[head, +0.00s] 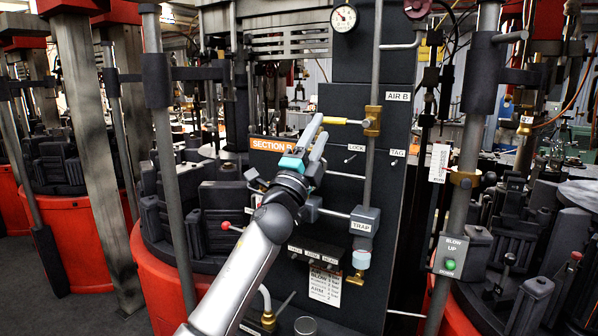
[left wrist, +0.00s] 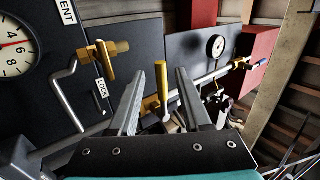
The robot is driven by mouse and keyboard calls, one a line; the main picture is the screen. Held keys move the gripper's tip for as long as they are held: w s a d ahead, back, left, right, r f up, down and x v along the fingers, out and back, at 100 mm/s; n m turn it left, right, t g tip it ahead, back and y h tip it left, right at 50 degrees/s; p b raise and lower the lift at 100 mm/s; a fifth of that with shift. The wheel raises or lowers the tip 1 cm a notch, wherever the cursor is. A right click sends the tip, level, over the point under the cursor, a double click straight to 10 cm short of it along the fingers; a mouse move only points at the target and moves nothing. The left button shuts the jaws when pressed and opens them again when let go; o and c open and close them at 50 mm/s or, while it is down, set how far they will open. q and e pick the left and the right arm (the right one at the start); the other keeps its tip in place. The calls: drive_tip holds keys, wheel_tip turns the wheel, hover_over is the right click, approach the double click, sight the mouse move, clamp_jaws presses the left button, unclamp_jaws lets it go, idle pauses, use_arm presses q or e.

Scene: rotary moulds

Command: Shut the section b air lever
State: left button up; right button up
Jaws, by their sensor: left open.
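The section B air lever (head: 335,121) is a yellow handle pointing left from a brass valve (head: 372,121) on a vertical pipe, below the AIR B label (head: 398,96). The lever lies across the pipe. My left gripper (head: 321,125) is open at the lever's free end, with its fingers coming up from lower left. In the left wrist view, the yellow lever (left wrist: 161,85) shows in the gap between the open fingers of the left gripper (left wrist: 160,72). I cannot tell whether either finger touches it. My right gripper is out of view.
A pressure gauge (head: 344,18) sits above on the dark panel. The SECTION B sign (head: 272,145) is behind my wrist. The TRAP block (head: 364,220) is below the valve. A BLOW UP box (head: 450,255) stands at right. Another brass valve (left wrist: 107,55) shows in the wrist view.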

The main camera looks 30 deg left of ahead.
use_arm(q)
drive_tip(key=b+v, duration=0.1)
drive_tip(key=v, duration=1)
drive_tip(key=shift+s+f, duration=0.1)
drive_tip(key=shift+s, duration=0.05)
